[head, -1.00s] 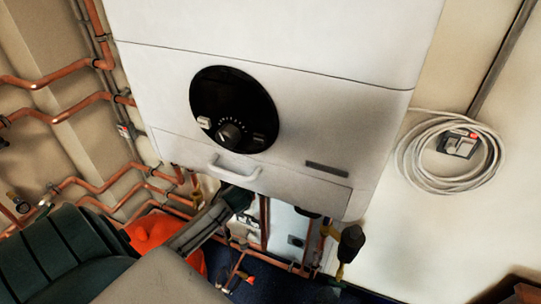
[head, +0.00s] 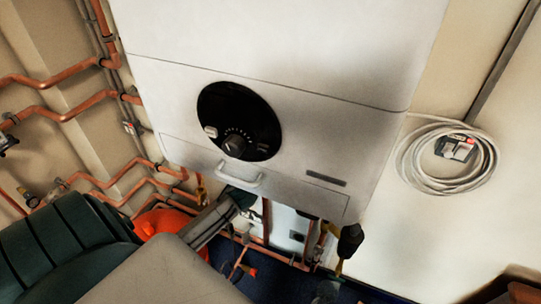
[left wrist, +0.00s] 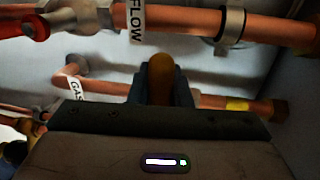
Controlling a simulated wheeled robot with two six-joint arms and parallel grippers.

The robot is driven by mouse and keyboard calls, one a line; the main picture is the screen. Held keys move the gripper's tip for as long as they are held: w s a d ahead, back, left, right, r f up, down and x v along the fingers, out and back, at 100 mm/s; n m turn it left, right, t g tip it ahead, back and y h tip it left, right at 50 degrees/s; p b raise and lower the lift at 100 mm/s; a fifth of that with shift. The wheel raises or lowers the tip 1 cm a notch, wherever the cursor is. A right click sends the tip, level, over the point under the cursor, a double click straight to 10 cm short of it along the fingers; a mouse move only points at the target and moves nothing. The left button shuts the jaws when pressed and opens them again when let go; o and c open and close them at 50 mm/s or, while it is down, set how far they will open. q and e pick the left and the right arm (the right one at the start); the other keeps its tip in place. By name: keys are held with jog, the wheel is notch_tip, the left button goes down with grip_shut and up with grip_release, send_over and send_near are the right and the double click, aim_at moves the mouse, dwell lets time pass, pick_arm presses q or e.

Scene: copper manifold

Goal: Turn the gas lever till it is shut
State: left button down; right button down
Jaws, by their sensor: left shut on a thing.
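In the left wrist view, the yellow-brown end of the gas lever (left wrist: 161,75) stands between the two dark fingers of my left gripper (left wrist: 160,88), which are shut on it. The copper pipe behind it carries a GAS label (left wrist: 74,85) to the left of the fingers. The lever's pivot and its angle to the pipe are hidden by the gripper. In the head view, my left gripper (head: 240,199) reaches under the lower edge of the white boiler (head: 270,50), and the lever cannot be made out there. My right gripper is not in view.
A red valve handle (left wrist: 36,26) and a FLOW-labelled pipe (left wrist: 185,22) lie close above the fingers. The boiler's front handle (head: 240,175) sits just above my left gripper. A dark-topped fitting (head: 350,240) hangs to the right. A cable coil (head: 405,165) is on the wall.

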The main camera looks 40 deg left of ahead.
pick_arm(q)
jog(key=shift+w+r, duration=0.1)
jog(key=shift+r, duration=0.1)
jog(key=c, duration=1.3)
grip_release()
jog(key=shift+c, duration=0.2)
jog(key=shift+s+d+f, duration=0.15)
jog(key=shift+s, duration=0.4)
jog(key=b+v, duration=0.3)
jog(key=v, duration=0.7)
jog(key=shift+r+b, duration=0.25)
jog(key=shift+b, duration=0.05)
jog(key=shift+w+f, duration=0.1)
